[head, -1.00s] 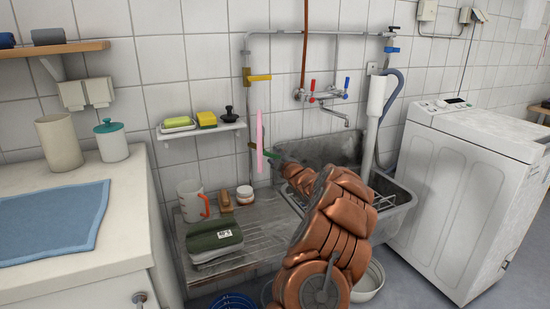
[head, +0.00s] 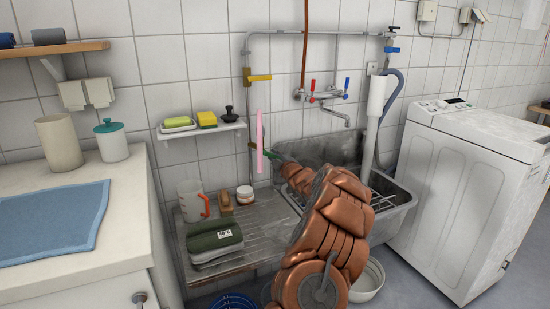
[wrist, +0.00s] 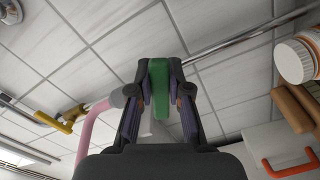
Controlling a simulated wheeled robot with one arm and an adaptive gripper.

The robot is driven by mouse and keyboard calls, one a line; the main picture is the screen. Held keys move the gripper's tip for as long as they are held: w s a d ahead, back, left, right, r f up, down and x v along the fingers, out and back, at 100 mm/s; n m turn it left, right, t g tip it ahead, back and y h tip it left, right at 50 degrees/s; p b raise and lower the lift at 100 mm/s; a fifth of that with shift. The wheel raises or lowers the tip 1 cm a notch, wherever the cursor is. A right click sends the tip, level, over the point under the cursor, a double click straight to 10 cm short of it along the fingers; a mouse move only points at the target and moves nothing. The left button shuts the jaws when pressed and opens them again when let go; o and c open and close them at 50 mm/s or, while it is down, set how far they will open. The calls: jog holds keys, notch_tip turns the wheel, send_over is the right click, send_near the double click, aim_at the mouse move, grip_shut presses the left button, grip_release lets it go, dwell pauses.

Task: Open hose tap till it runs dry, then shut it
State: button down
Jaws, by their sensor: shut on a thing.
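The hose tap's green lever (wrist: 160,88) is between the two fingers of my gripper (wrist: 160,92) in the wrist view, and the fingers are shut on it. The tap sits on the wall pipe, and a pink hose (head: 260,145) hangs beside it; the hose (wrist: 93,122) is left of the lever in the wrist view. In the head view my gripper (head: 279,159) is low at the wall, right of the hose, and my arm covers part of the sink. I cannot see water at the hose, and its outlet is not clear.
A yellow-handled valve (head: 258,78) sits higher on the pipe, and a blue-handled valve (head: 391,49) is at upper right. A soap shelf (head: 201,130) is left of the hose. A mug (head: 194,200) and green bundle (head: 214,237) stand on the drainboard.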

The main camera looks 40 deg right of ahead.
jog(key=shift+m+p, duration=0.3)
jog(key=shift+p, duration=0.1)
jog(key=m+p, duration=0.2)
jog(key=shift+w+a+f+m+p, duration=0.1)
jog(key=shift+a+f+m+p, duration=0.2)
jog(key=shift+m+p, duration=0.1)
jog(key=a+m+p, duration=0.1)
jog(key=m+p, duration=0.1)
jog(key=m, duration=0.1)
jog(key=f+m+p, duration=0.1)
jog(key=m, duration=0.2)
jog(key=w+a+m+p, duration=0.1)
jog(key=m+p, duration=0.1)
jog(key=m, duration=0.1)
jog(key=shift+a+f+p, duration=0.25)
jog(key=shift+a+p, duration=0.05)
jog(key=shift+a, duration=0.05)
jog(key=c, duration=1.1)
grip_release()
jog(key=shift+v, duration=6)
